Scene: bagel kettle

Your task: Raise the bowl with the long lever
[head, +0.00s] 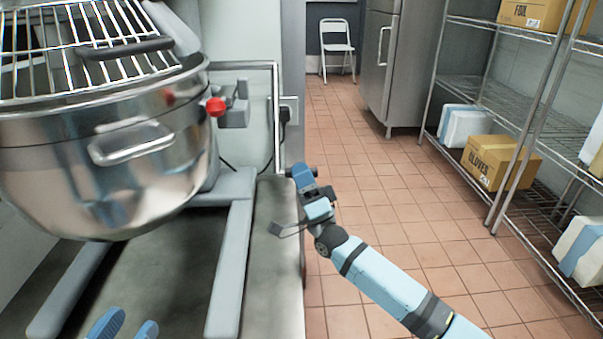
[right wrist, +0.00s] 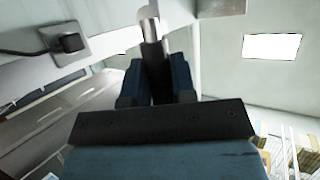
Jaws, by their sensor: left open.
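The large shiny steel mixer bowl (head: 110,170) hangs at the left in the head view, above grey base legs, with a wire guard (head: 85,45) on top. The long lever (head: 277,120) is a thin metal bar to the right of the bowl, bending downward. My right gripper (head: 303,178) is beside the lever's lower end. In the right wrist view a metal rod (right wrist: 151,48), seemingly the lever, runs between my right fingers (right wrist: 158,85); whether they press on it is unclear. My left gripper (head: 122,328) is open and empty, low in front of the bowl.
A red knob (head: 215,106) sits beside the bowl. A wall socket (head: 287,110) with a plug is behind the lever. Wire shelves (head: 500,100) with boxes stand at the right. The tiled floor (head: 380,190) between is clear.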

